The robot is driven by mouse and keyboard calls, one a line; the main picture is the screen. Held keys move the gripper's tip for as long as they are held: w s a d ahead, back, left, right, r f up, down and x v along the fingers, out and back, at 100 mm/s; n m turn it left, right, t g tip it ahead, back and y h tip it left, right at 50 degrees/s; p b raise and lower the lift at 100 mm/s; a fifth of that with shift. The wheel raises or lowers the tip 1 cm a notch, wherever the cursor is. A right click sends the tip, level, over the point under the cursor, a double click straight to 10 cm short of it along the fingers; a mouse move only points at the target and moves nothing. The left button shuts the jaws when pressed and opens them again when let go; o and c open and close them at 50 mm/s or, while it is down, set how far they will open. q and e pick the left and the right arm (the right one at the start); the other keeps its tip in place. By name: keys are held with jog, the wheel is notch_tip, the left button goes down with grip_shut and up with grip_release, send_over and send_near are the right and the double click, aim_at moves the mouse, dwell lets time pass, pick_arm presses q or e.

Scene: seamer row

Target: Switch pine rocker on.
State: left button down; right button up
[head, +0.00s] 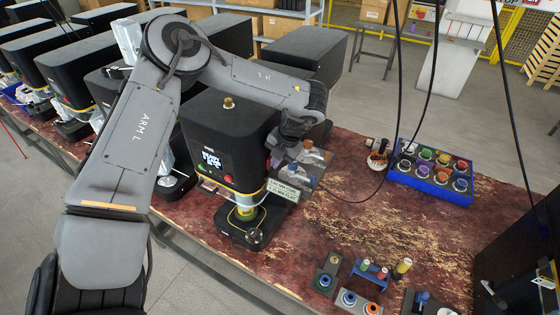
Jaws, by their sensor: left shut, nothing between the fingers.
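A black seamer (228,140) stands on the worn red bench below my left arm. Its front has a small lit display, a green button (201,167) and a red button (228,178). At its right side is a grey panel (312,178) with an orange-brown part (308,144) and a blue part (292,168). A pale label plate (284,190) hangs below, too small to read surely. I cannot tell which part is the pine rocker. My left gripper (281,158) is shut and empty, close beside the seamer's right side and the panel; contact is unclear. My right gripper is not in view.
A blue crate (428,192) of colored jars sits at the back right of the bench (345,225). Small fixtures with colored rings (349,299) stand at the front. Black cables hang across the right side. More seamers (72,75) line the left.

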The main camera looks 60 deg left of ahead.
pick_arm(q)
jog(key=shift+r, duration=0.1)
jog(key=shift+r+p, duration=0.4)
jog(key=shift+r, duration=0.3)
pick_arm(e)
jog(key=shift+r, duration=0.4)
